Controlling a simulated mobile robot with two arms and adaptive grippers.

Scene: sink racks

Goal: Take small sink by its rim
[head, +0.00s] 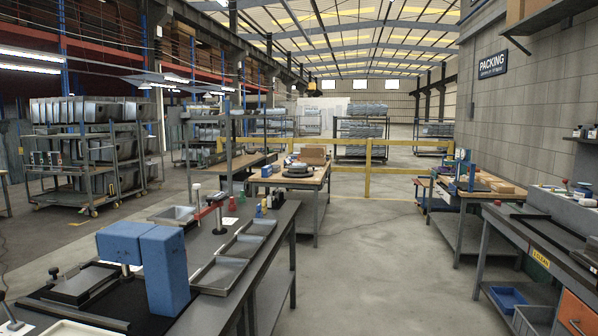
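Several larger sinks (85,110) stand on edge on the rack (85,165) at the left back. Neither of my grippers shows in the head view.
Blue blocks (168,270) stand at the front of the bench. Shallow metal trays (220,272) line its right edge. Another table (290,180) stands behind, before a yellow barrier (368,168). Grey floor (375,260) is clear between the left and right benches.

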